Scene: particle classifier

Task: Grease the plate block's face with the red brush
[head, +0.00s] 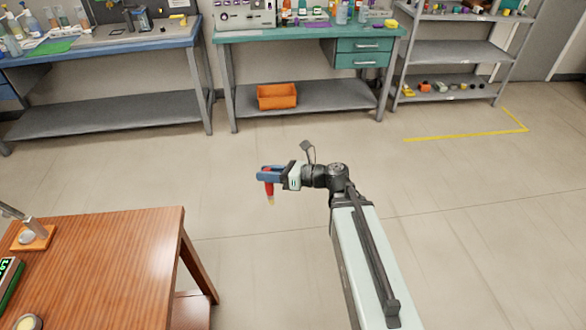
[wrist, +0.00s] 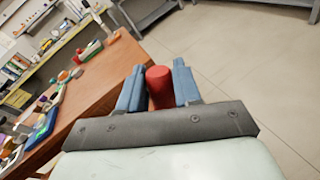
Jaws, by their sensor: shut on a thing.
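My gripper (head: 270,174) is out over the open floor, to the right of the wooden table. It is shut on the red brush (head: 269,188), which hangs down with its pale bristle tip lowest. In the wrist view the round red end of the brush (wrist: 160,86) shows between the two blue fingers (wrist: 158,88). I cannot pick out the plate block for certain in either view.
The wooden table (head: 120,245) stands at the lower left, with a small orange-based stand (head: 33,238) near its left edge. Several small items lie along the table in the wrist view. A teal bench (head: 300,36), an orange bin (head: 277,96) and a grey shelf (head: 450,50) stand at the back. The floor between is clear.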

